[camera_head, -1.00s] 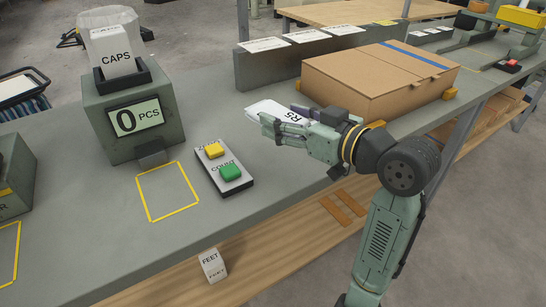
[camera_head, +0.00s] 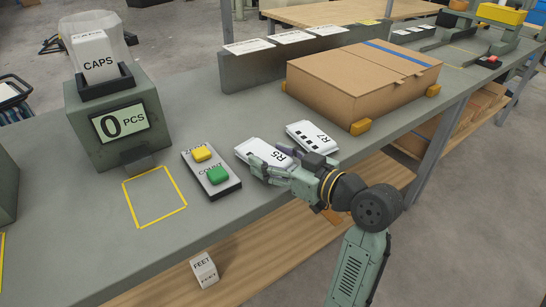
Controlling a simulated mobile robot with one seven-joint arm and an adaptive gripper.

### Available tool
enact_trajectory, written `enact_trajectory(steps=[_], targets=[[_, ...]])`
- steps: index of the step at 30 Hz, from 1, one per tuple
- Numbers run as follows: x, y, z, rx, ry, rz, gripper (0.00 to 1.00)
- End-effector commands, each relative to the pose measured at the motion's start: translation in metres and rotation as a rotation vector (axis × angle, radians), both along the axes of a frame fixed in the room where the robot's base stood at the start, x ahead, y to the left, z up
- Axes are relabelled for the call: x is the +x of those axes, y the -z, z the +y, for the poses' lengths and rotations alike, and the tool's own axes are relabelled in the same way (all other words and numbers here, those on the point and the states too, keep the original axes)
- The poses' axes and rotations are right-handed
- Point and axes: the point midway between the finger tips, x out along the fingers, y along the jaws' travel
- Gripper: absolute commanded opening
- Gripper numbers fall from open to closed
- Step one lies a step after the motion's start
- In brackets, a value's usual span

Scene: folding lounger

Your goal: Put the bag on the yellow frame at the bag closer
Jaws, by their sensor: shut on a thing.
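A flat white packet marked R5 (camera_head: 250,148) is in my gripper (camera_head: 262,166), whose fingers are shut on it low over or at the grey bench. I cannot tell if it touches the bench. A second white packet marked R7 (camera_head: 313,137) lies just behind it. A yellow frame (camera_head: 177,187) is marked on the bench to the left, in front of the counter showing 0 PCS (camera_head: 122,123); it is empty. Part of another yellow outline (camera_head: 2,250) shows at the left edge. Which machine is the bag closer cannot be read.
A pad with a yellow and a green button (camera_head: 210,172) lies between the counter and my gripper. A cardboard box (camera_head: 350,85) stands behind right. A machine with a red button (camera_head: 489,61) stands far right. A FEET box (camera_head: 204,270) is on the lower shelf.

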Motion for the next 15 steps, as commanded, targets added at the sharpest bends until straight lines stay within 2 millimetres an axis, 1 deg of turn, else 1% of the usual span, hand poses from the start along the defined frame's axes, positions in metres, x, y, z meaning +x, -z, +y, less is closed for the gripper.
enact_trajectory(steps=[6, 12, 13, 15], targets=[[0.0002, -0.0001, 0.0000, -0.001, 0.000, -0.001, 0.30], [0.0002, 0.0067, 0.0002, -0.001, 0.000, -0.001, 0.30], [0.0001, 0.0048, 0.0001, -0.001, 0.000, -0.001, 0.59], [0.0002, 0.0046, 0.0001, -0.001, 0.000, -0.001, 0.64]])
